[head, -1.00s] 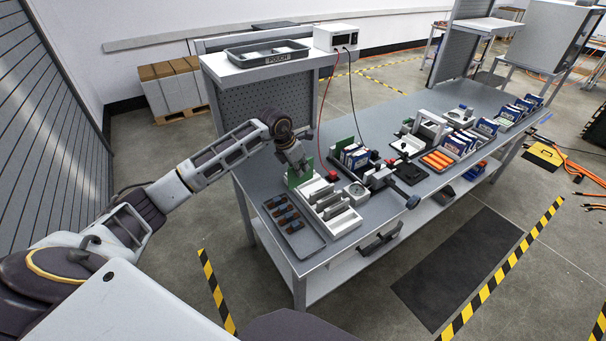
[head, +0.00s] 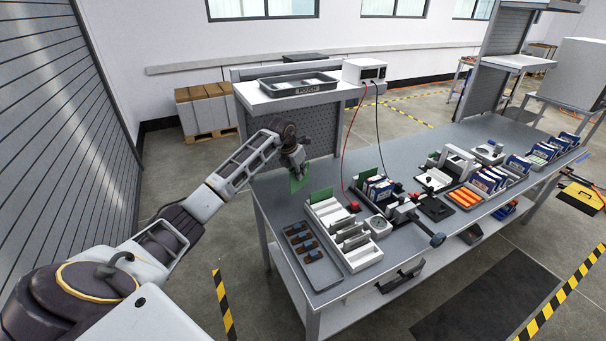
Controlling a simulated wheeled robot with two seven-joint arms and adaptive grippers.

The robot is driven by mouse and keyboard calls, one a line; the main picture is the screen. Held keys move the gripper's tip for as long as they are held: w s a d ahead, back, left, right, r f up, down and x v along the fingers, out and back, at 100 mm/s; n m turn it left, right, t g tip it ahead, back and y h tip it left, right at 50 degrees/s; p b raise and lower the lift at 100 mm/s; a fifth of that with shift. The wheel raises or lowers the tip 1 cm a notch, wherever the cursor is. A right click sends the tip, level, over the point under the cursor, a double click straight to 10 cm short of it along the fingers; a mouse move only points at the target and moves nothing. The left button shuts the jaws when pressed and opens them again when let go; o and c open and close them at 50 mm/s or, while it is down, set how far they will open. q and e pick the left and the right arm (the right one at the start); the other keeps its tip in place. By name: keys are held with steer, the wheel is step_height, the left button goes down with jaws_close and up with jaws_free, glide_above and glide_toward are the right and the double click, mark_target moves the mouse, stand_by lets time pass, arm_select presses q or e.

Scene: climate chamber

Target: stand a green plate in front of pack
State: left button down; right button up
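My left gripper (head: 298,168) is shut on a green plate (head: 297,182), held upright behind and left of the white slotted rack (head: 358,262). Another green plate (head: 320,194) stands at the back end of that rack. A pack of blue-and-white cells (head: 380,190) sits in a dark holder to the right, with a green plate (head: 364,176) standing at its back left. The fingertips are small and partly hidden by the gripper body. My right gripper is not in view.
A tray with dark parts (head: 305,243) lies left of the rack. A red-topped item (head: 353,207) and a round gauge (head: 377,223) stand between rack and pack. More blue packs (head: 487,180) and an orange-filled tray (head: 464,196) are further right. A raised shelf holds a grey bin (head: 299,83).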

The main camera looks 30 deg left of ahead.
arm_select(q)
steer(key=s+d+m+g+h, duration=0.1)
steer(key=s+d+m+g, duration=0.3)
steer(key=m, duration=0.9)
steer(key=s+d+m+g+h, duration=0.1)
steer(key=s+d+m+g, duration=0.4)
steer(key=m, duration=0.8)
steer(key=s+d+f+m, duration=0.3)
steer(key=d+m, duration=0.1)
steer(key=d, duration=0.5)
steer(key=s+d+f+m+y, duration=0.2)
steer(key=s+d+f+m, duration=0.2)
steer(key=s+d+f, duration=0.2)
steer(key=shift+s+f+m+y, duration=0.3)
steer(key=shift+s+m, duration=0.1)
steer(key=shift+s, duration=0.45)
